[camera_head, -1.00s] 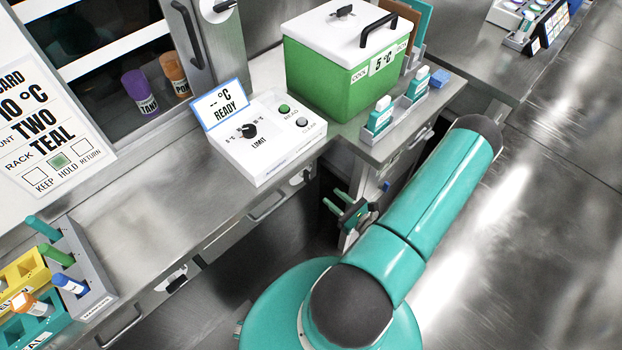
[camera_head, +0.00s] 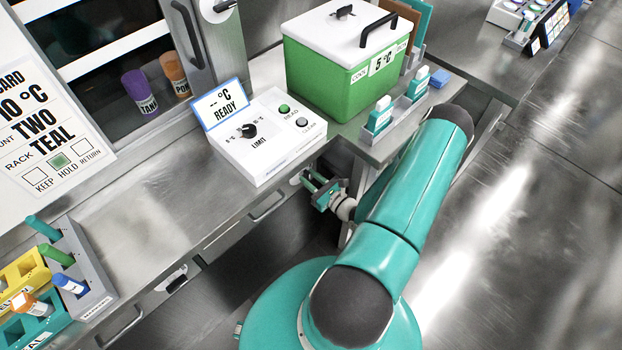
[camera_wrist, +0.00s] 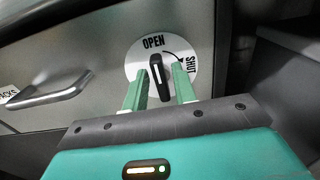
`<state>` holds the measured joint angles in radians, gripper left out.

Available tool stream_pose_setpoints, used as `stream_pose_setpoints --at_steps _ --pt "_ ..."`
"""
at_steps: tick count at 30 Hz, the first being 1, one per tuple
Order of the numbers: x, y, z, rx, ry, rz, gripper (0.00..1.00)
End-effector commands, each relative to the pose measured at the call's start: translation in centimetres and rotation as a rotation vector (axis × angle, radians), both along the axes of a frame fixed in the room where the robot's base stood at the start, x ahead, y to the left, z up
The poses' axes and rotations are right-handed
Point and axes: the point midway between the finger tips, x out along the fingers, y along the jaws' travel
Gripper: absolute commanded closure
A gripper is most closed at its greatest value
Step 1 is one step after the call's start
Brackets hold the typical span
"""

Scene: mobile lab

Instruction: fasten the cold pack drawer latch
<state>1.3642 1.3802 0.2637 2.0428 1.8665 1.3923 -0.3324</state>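The cold pack drawer latch (camera_wrist: 161,82) is a black knob with a white line on a round white plate. The plate is marked OPEN at the top and SHUT at the right, with a curved arrow from OPEN to SHUT. The knob stands nearly upright, its line towards OPEN. My gripper (camera_wrist: 160,69) is open, with one green finger on each side of the knob. Gaps show beside the knob; I cannot tell how deep the fingers reach. In the head view my gripper (camera_head: 310,178) is at the cabinet front below the bench edge. The drawer front (camera_wrist: 90,45) looks closed.
A drawer handle (camera_wrist: 48,92) sticks out left of the latch, beside a label ending in "ACKS". Above is a bench with a white control box (camera_head: 265,150), a green cool box (camera_head: 330,85) and a small rack (camera_head: 395,125). Open floor lies to the right.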

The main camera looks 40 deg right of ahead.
Motion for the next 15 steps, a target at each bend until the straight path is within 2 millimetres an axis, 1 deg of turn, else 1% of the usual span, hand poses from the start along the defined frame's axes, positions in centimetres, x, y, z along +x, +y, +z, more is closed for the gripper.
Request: stream_pose_setpoints --at_steps 1,2,3,4,15 --pt "-0.01 0.00 0.00 0.000 0.000 0.000 0.83" --pt "-0.02 0.00 0.01 0.000 0.000 0.000 0.89" --pt "-0.02 0.00 0.00 0.000 0.000 0.000 0.97" --pt "-0.02 0.00 0.01 0.000 0.000 0.000 1.00" --pt "-0.04 -0.04 0.00 0.031 0.001 0.000 1.00"
